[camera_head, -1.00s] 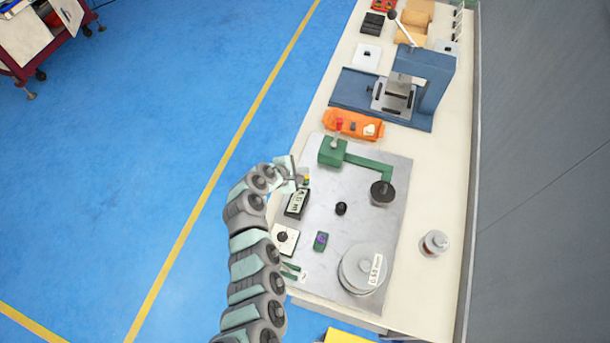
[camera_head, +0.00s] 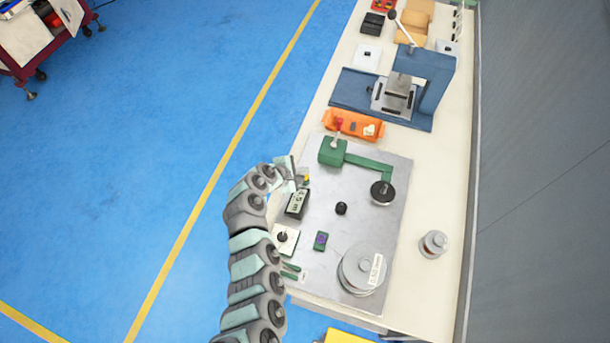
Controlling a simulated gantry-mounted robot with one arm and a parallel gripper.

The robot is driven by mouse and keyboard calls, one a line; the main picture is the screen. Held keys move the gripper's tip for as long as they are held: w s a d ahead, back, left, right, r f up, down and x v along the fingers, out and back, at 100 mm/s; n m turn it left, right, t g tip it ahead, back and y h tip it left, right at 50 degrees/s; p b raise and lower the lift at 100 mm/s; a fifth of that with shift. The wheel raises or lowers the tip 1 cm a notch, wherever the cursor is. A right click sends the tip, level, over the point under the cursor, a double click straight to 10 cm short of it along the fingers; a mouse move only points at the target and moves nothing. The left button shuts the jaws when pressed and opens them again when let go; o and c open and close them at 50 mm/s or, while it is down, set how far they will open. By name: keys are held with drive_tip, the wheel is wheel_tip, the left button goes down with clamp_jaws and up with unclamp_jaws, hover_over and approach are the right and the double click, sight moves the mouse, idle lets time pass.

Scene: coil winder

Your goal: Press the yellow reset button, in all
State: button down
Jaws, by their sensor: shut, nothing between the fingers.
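The yellow reset button (camera_head: 305,179) shows as a small yellow patch at the left edge of the grey metal plate (camera_head: 365,225), just above the black counter box (camera_head: 297,204) with its light display. My gripper (camera_head: 303,174) is shut and empty, with its tip right at the yellow patch. The gripper partly hides the button, so I cannot tell whether they touch or whether the button is pushed in.
On the plate stand a green winder (camera_head: 333,151) with a black disc (camera_head: 382,193), a black knob (camera_head: 341,208), a purple-and-green piece (camera_head: 321,241) and a grey spool (camera_head: 362,269). An orange tray (camera_head: 353,125) and blue press (camera_head: 428,85) stand above.

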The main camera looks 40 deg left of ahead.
drive_tip(key=shift+f, duration=0.15)
drive_tip(key=shift+f+b, duration=0.3)
drive_tip(key=shift+f+b, duration=0.3)
drive_tip(key=shift+f, duration=0.2)
idle(0.6)
drive_tip(key=shift+r, duration=0.1)
drive_tip(key=shift+r+p, duration=0.8)
drive_tip(key=shift+r, duration=0.05)
drive_tip(key=shift+r, duration=0.1)
wheel_tip(320, 180, up, 5)
drive_tip(key=p, duration=0.4)
idle(0.8)
